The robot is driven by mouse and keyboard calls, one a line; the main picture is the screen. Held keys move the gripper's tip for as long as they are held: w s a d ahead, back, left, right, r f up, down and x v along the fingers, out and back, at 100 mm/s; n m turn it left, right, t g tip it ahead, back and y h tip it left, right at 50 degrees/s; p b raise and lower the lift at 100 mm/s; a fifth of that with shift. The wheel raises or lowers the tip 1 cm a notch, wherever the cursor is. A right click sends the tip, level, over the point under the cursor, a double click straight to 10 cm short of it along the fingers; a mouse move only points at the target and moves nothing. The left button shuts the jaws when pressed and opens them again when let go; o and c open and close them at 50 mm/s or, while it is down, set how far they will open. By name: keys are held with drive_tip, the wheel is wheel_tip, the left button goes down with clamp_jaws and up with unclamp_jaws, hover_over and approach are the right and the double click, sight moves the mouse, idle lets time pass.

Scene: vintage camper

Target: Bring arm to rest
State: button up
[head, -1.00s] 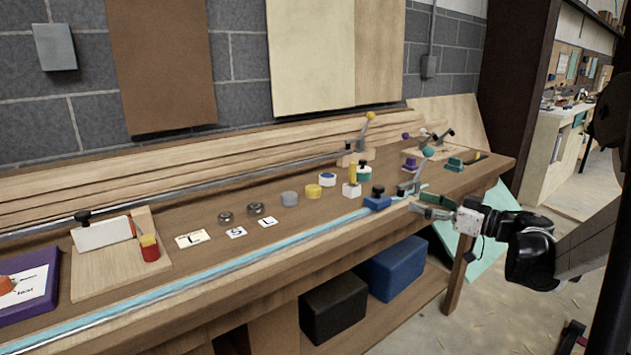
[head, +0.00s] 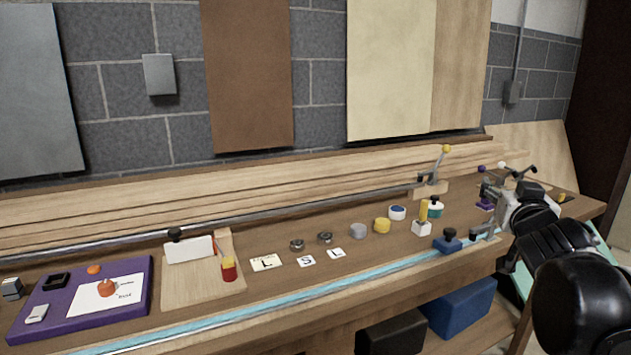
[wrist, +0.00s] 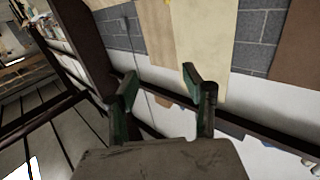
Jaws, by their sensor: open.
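My gripper (head: 484,214) is at the right of the head view, over or in front of the right end of the wooden workbench (head: 300,300). Its dark arm links reach in from the lower right. In the wrist view my gripper (wrist: 160,80) shows two dark green fingers standing apart with nothing between them. The wrist view is tilted, with the wall and its panels beyond the fingertips. My gripper hides part of the items at the bench's right end. Whether it touches any of them cannot be told.
A blue block with a dark knob (head: 447,240) and a white block with a yellow peg (head: 422,227) stand left of my gripper. A lever with a yellow ball (head: 434,172) is behind. Small discs, letter cards and a purple board (head: 135,290) lie further left. A blue bin (head: 460,305) sits below.

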drive_tip(key=s+a+f+n+g+y+p, duration=0.1)
drive_tip(key=s+a+f+g, duration=0.4)
drive_tip(key=s, duration=0.6)
drive_tip(key=s+a+f+n+g+y+p, duration=0.2)
drive_tip(key=s+a+f+g+y+p, duration=0.1)
drive_tip(key=s+a+f, duration=0.7)
drive_tip(key=shift+s+a+f+g+y, duration=0.35)
drive_tip(key=shift+a+g+y, duration=0.25)
drive_tip(key=shift+a+g, duration=0.35)
